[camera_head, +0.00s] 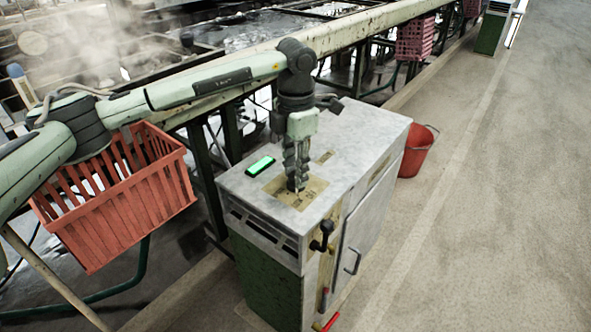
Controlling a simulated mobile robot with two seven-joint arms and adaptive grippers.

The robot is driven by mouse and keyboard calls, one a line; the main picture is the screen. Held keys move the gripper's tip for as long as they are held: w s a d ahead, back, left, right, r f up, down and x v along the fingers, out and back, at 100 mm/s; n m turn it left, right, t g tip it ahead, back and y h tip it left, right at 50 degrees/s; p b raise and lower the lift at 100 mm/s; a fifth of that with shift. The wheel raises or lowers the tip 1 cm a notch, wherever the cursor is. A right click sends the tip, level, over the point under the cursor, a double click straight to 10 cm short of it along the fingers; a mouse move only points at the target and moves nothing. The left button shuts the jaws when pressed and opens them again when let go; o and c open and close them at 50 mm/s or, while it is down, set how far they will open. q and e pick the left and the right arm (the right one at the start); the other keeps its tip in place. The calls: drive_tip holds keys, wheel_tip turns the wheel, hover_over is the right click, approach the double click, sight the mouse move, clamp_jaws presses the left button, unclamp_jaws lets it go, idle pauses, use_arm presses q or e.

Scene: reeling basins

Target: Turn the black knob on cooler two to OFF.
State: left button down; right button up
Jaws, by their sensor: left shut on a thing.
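The cooler (365,123) is a grey-topped cabinet with a green lower part, standing in the middle. A tan label plate (316,189) and a lit green display (260,166) are on its top. My left gripper (297,187) points straight down at the plate, its fingers shut on the black knob there. The fingers hide the knob almost wholly, so its setting cannot be read. A black lever-like handle (323,235) sticks out from the cooler's front edge, apart from the gripper. My right gripper is not in view.
A red slatted crate (115,205) hangs at left under my left arm. A red bucket (416,150) stands behind the cooler at right. Steaming basins with a long beam (375,22) run along the back. The concrete floor at right is clear.

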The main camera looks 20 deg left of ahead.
use_arm(q)
drive_tip(key=n, duration=0.2)
drive_tip(key=shift+n, duration=1.3)
drive_tip(key=shift+d+n, duration=0.1)
drive_tip(key=shift+n, duration=2.5)
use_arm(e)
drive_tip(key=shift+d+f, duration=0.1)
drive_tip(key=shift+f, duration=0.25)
